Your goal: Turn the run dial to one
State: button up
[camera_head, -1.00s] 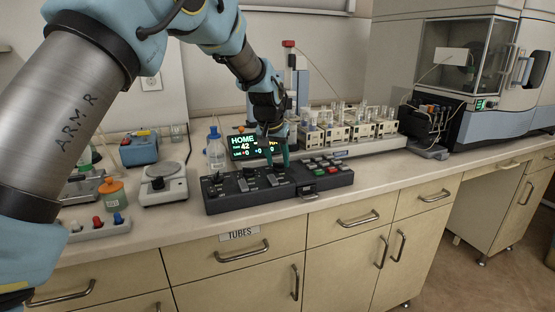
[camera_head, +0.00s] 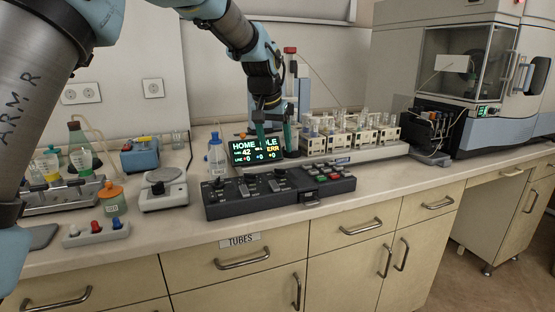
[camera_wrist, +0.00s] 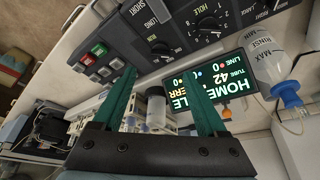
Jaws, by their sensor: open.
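The black control panel (camera_head: 280,192) lies on the bench and carries several dials, levers and buttons. In the wrist view, which sees it upside down, a black dial (camera_wrist: 211,22) marked HOLE has numbers around it, and another dial (camera_wrist: 158,48) sits near the words SHORT and LONG. My gripper (camera_head: 276,136) has two green fingers, open and empty. It hangs above and behind the panel, apart from it, in front of the lit display (camera_head: 246,151). The fingers (camera_wrist: 160,76) also show in the wrist view.
The display reads HOME, 42 and ERR. A wash bottle (camera_head: 216,152) stands left of it. A rack row of tubes (camera_head: 350,138) stands behind the panel at right. A balance (camera_head: 162,188) and a tray of coloured knobs (camera_head: 96,232) lie at left.

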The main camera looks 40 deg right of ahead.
jog(key=shift+v, duration=1.1)
jog(key=shift+a, duration=0.1)
